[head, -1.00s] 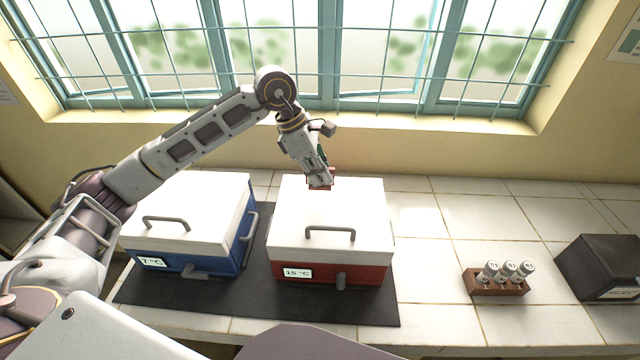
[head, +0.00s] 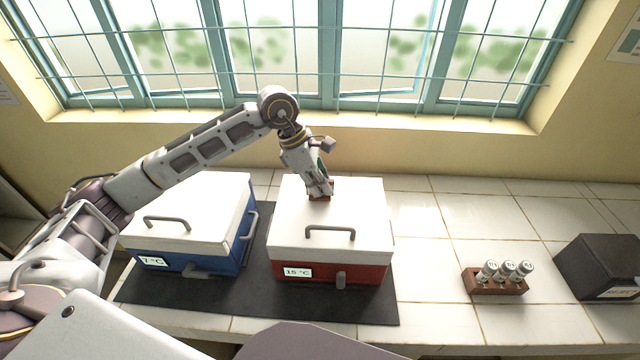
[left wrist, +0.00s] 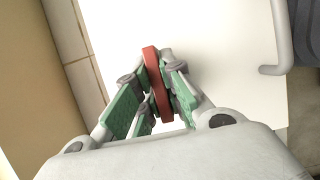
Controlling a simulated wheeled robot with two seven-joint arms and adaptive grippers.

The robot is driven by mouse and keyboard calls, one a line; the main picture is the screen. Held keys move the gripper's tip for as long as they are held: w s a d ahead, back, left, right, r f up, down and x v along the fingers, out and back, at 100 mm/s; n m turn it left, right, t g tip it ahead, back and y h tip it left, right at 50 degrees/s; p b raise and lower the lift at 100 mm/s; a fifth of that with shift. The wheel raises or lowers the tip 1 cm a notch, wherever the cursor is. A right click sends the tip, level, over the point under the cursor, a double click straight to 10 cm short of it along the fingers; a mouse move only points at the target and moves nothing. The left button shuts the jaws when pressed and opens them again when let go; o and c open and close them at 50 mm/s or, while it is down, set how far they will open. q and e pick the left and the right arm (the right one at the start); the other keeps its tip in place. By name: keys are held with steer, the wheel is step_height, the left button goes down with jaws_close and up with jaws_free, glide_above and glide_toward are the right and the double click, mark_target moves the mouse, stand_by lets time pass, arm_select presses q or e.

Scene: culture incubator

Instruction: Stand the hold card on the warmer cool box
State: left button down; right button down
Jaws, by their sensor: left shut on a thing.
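The red cool box (head: 384,272) has a white lid and a label reading 15 °C. The blue cool box (head: 215,262) to its left has a white lid and a label reading 7 °C. My left gripper (head: 319,196) is over the back part of the red box's lid, shut on a red card. The card (left wrist: 152,70) shows edge-on between the green finger pads in the left wrist view. Its lower edge is at or just above the lid; I cannot tell whether they touch. My right gripper is not in view.
Both boxes stand on a dark mat (head: 250,311) on a white tiled counter. A wooden rack (head: 497,287) with several capped vials and a dark box (head: 602,266) stand to the right. The counter between is clear. A barred window is behind.

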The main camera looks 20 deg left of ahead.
arm_select(q)
steer(key=shift+f, duration=0.15)
steer(key=c, duration=1.5)
jaws_free()
steer(key=shift+r, duration=0.25)
steer(key=b+v, duration=0.1)
steer(key=v, duration=1.1)
steer(key=shift+a, duration=0.1)
steer(key=shift+f, duration=0.1)
